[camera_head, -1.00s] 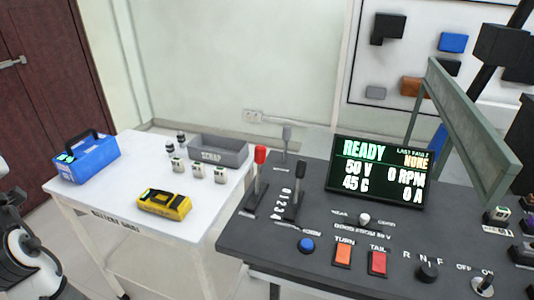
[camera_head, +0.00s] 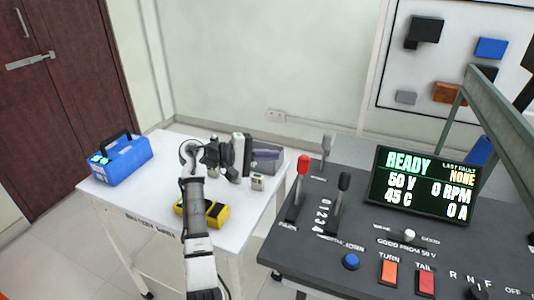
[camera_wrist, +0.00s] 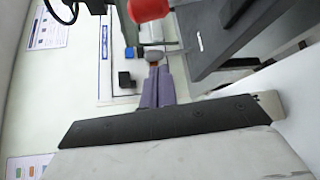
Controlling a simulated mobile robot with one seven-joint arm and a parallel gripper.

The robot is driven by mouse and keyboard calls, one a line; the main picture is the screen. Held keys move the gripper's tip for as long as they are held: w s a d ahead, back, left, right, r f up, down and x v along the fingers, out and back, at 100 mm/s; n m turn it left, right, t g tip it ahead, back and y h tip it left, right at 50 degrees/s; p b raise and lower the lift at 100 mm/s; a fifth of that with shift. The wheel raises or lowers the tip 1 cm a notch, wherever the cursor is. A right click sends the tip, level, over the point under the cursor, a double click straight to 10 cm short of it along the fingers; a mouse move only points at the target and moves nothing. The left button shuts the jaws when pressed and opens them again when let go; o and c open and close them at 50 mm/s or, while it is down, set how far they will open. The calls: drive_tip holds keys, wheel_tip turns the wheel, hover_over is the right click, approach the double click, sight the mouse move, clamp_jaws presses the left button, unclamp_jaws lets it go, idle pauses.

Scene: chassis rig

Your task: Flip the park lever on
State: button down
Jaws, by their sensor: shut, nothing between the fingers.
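The park lever, with a red knob (camera_head: 303,166), stands at the left end of the dark console, above a small label that reads as PARK. Its shaft leans slightly to the right toward the top. The red knob also shows at the top edge of the wrist view (camera_wrist: 149,9). My gripper (camera_head: 276,154) is left of the lever, over the white cart, with its fingers pointing right toward the console. In the wrist view my gripper's two purple-grey fingers (camera_wrist: 157,72) lie together, empty. The red knob appears apart from the fingertips.
The display (camera_head: 424,186) reads READY. The white cart (camera_head: 152,222) holds a blue box (camera_head: 120,160) and a yellow device (camera_head: 217,212). My arm partly hides the cart items.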

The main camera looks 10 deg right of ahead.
sight(301, 181)
drive_tip(key=s+d+p, duration=0.3)
drive_tip(key=d, duration=0.2)
drive_tip(key=shift+s+d, duration=0.2)
drive_tip(key=shift+d, duration=0.15)
idle(0.3)
drive_tip(key=shift+s+a+m+h, duration=0.3)
drive_tip(key=shift+s, duration=0.05)
drive_tip(key=shift+b, duration=0.35)
drive_tip(key=s+a+m+h+b, duration=0.3)
drive_tip(key=s+m+b, duration=0.1)
drive_tip(key=b, duration=0.3)
drive_tip(key=shift+s+a+r+m+h, duration=0.3)
drive_tip(key=shift+s+m, duration=0.1)
drive_tip(key=shift+s, duration=0.3)
